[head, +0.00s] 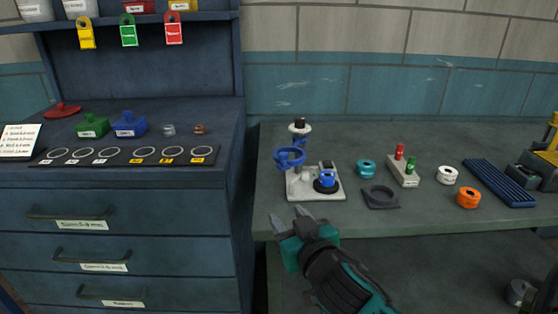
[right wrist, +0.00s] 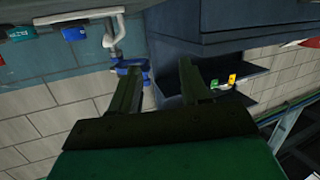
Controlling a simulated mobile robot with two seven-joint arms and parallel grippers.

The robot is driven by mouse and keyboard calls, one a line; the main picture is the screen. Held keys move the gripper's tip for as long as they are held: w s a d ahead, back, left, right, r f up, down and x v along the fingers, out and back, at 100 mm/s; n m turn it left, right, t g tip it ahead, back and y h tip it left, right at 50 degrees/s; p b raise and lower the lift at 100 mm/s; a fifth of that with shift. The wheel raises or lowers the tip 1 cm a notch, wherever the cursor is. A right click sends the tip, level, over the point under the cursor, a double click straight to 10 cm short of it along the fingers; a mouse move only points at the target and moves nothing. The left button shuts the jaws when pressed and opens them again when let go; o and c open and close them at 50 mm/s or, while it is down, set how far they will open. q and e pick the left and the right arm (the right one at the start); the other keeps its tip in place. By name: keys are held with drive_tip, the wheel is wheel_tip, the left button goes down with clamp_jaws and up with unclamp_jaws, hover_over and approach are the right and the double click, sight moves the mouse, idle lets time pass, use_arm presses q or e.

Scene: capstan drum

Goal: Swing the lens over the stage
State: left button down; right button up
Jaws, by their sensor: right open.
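A white stand (head: 303,192) sits near the left end of the green bench. Its post carries a blue ring-shaped lens (head: 289,158) on a swing arm, out at the left side. The round black stage (head: 326,187) is at the right of the stand's base, with a small blue drum (head: 327,177) on it. The lens is not over the stage. My right gripper (head: 287,215) is open and empty, in front of and below the stand, apart from it. In the right wrist view, a blue part that looks like the lens (right wrist: 131,66) shows beyond the fingers. My left gripper is out of view.
Right of the stand are a teal spool (head: 367,168), a dark square holder (head: 381,196), a block with red and green pegs (head: 403,172), white (head: 447,176) and orange (head: 468,198) spools, and a blue ribbed tray (head: 498,183). A dark blue cabinet (head: 120,215) stands left.

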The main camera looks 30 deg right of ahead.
sight(285, 156)
wheel_tip(285, 156, up, 7)
drive_tip(key=d+m+t+h, duration=0.1)
drive_tip(key=d+m+h, duration=0.1)
drive_tip(key=d, duration=0.1)
drive_tip(key=shift+t, duration=0.3)
drive_tip(key=x, duration=1.3)
drive_tip(key=shift+f+p, duration=0.1)
drive_tip(key=shift+p, duration=0.3)
clamp_jaws()
